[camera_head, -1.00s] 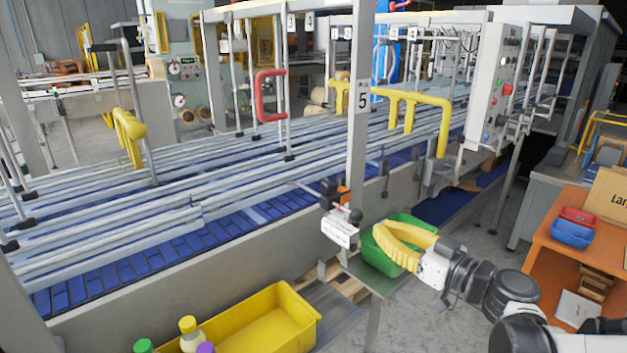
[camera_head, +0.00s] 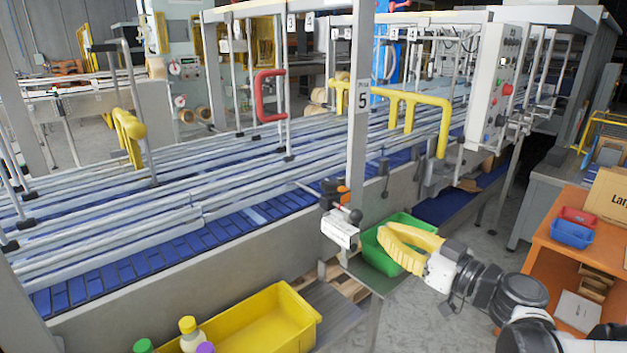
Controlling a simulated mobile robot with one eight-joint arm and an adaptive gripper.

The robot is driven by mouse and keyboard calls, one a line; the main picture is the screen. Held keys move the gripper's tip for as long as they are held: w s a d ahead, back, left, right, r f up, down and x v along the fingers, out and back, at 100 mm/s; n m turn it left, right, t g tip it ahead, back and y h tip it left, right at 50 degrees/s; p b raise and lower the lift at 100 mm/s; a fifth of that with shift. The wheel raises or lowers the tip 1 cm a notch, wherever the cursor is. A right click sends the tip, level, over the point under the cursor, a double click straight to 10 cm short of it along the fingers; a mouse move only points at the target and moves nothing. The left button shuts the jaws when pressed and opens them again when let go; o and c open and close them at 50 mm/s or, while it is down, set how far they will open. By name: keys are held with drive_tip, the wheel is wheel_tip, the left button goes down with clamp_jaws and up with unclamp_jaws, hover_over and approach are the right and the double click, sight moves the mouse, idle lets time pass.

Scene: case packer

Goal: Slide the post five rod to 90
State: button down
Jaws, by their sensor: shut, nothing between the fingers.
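The post marked 5 (camera_head: 358,130) stands upright at the near side of the conveyor. A thin metal rod (camera_head: 308,187) shows at the post's left, beside a black and orange clamp (camera_head: 337,192). A black round knob (camera_head: 355,216) and a white labelled block (camera_head: 340,230) sit just below the clamp. The label is too small to read. My yellow gripper (camera_head: 385,234) is shut and empty, to the right of and slightly below the white block. It appears apart from the block and overlaps the green bin in the picture.
A green bin (camera_head: 408,218) stands behind my gripper. A yellow bin (camera_head: 262,325) with several bottles is at the lower front. An orange shelf unit (camera_head: 545,262) with a blue tray (camera_head: 571,234) is at the right. Grey floor (camera_head: 420,318) is clear between them.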

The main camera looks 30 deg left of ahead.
drive_tip(key=v, duration=1.3)
drive_tip(key=shift+d, duration=0.25)
idle(6.5)
